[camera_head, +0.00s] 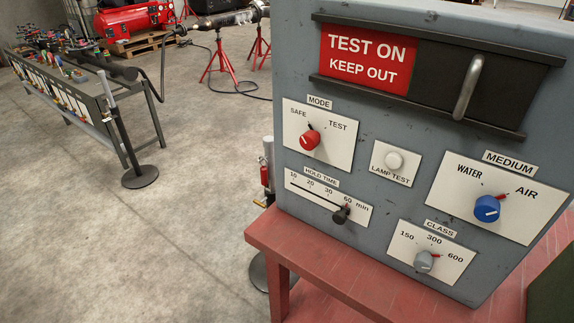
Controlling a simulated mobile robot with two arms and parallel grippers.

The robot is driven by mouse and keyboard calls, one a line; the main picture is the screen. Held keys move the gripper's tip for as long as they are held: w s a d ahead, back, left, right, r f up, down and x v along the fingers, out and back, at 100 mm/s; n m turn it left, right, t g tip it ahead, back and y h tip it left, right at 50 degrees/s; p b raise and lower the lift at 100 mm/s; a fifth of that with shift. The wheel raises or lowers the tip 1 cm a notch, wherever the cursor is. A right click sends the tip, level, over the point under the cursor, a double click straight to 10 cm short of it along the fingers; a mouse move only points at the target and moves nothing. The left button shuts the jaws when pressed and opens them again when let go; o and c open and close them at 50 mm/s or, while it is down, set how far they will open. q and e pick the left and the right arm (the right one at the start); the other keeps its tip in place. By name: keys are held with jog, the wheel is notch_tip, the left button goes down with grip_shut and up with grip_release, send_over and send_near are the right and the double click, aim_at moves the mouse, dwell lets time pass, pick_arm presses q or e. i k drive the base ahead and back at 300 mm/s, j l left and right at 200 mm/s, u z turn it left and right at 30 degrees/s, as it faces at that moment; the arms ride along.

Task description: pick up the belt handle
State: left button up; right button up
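No part is clearly recognisable as the belt handle. A black barrier post (122,134) with a light top stands on a round black base (140,177) at the left, in front of the long bench. A second post (268,152), with a silver upper part, stands just left of the grey control panel. A small red piece (264,173) is on its left side; I cannot tell whether this is the belt handle. The red table partly hides this post and its base. Neither of my grippers is in view.
The grey control panel (400,30) stands on a red table (330,262) and fills the right. A long bench (130,110) with several fittings is at the left. Red stands (221,62) and a red tank (130,20) are behind. The concrete floor between is clear.

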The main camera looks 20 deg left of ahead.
aim_at(264, 173)
jog(key=i+j+z, duration=0.2)
jog(key=j, duration=0.65)
jog(key=i+j+z, duration=0.2)
jog(key=j, duration=0.65)
jog(key=j+z, duration=0.15)
jog(key=j, duration=0.7)
